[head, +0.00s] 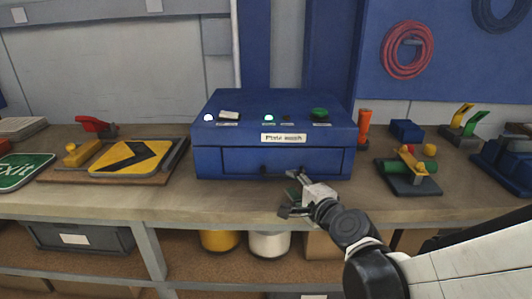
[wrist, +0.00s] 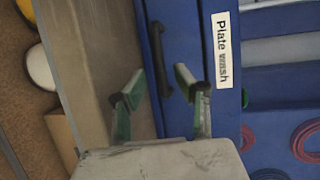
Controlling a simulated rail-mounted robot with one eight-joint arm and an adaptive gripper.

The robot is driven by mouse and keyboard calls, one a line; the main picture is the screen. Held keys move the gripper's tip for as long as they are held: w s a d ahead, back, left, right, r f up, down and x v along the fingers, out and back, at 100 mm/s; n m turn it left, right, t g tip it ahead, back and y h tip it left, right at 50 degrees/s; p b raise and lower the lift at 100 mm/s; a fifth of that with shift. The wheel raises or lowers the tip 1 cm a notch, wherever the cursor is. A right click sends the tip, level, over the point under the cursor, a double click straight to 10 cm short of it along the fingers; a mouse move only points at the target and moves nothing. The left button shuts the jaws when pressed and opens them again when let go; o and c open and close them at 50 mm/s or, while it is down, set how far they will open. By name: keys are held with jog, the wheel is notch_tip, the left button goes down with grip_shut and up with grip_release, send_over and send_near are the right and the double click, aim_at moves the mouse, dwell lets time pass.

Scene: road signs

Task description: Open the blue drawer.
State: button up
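The blue drawer (head: 225,163) is the lower front of a blue box labelled "Plate wash" (head: 283,138). It looks closed, flush with the box front. Its dark bar handle (head: 270,168) runs across the front; part is hidden behind my gripper in the head view. In the wrist view the handle (wrist: 157,55) lies ahead of the fingertips, roughly in line with the gap between them. My gripper (head: 291,192) is open and empty at the bench's front edge, just before the drawer. Its two green-and-grey fingers (wrist: 160,85) stand apart in the wrist view, with no clear contact on the handle.
On the wooden bench (head: 165,200), a yellow arrow sign (head: 130,157) lies left of the box. A dark clamp fixture (head: 408,178) and an orange upright tool (head: 364,127) stand to the right. Below, a shelf holds yellow (head: 220,240) and white (head: 269,244) tubs.

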aim_at(284, 177)
jog(key=shift+b+x, duration=0.4)
jog(key=shift+x, duration=2.65)
jog(key=shift+c, duration=0.5)
grip_shut()
